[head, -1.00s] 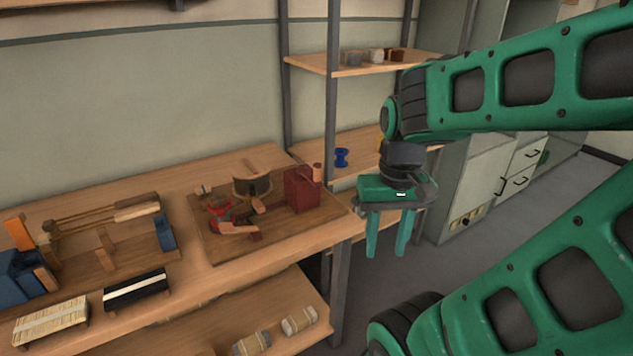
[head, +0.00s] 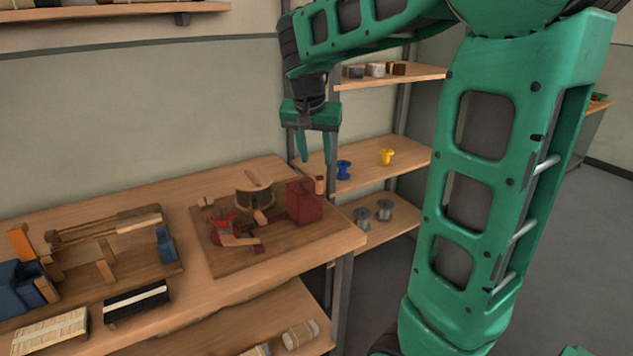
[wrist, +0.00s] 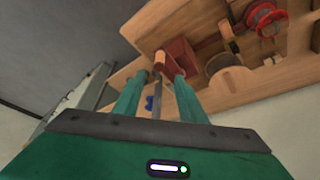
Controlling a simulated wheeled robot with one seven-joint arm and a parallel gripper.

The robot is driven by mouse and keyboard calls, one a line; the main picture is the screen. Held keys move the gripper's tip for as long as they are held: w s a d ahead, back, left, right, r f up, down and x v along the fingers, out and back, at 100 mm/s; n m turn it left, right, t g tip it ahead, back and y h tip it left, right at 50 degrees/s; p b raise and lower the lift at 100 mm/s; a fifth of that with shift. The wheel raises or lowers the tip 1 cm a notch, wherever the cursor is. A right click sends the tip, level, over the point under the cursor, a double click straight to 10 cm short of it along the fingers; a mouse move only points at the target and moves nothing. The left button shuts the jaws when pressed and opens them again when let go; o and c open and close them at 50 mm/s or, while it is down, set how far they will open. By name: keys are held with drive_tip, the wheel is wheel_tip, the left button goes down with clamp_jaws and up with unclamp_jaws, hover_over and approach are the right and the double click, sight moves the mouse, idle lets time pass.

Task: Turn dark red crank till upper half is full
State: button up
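A dark red box (head: 304,204) stands on the brown board at the right part of the bench. A crank with a light wooden knob (head: 320,186) sits on its right side; the knob also shows in the wrist view (wrist: 158,57) beside the box (wrist: 180,56). Left of the box are a round drum (head: 252,200) with a wooden bar on top and a small red mechanism (head: 222,228). How full any half is cannot be made out. My gripper (head: 316,160) points down above the box's far side, open and empty, clear of the crank.
At the left are a blue-and-wood fixture (head: 110,245), a dark brush block (head: 136,302) and a pale bristle bundle (head: 48,332). A shelf rack behind the bench holds a blue spool (head: 343,170), a yellow spool (head: 387,157) and grey spools. A shelf post stands close behind my gripper.

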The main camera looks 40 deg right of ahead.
sight(319, 178)
drive_tip(key=x, duration=1)
drive_tip(key=shift+f, duration=0.3)
clamp_jaws()
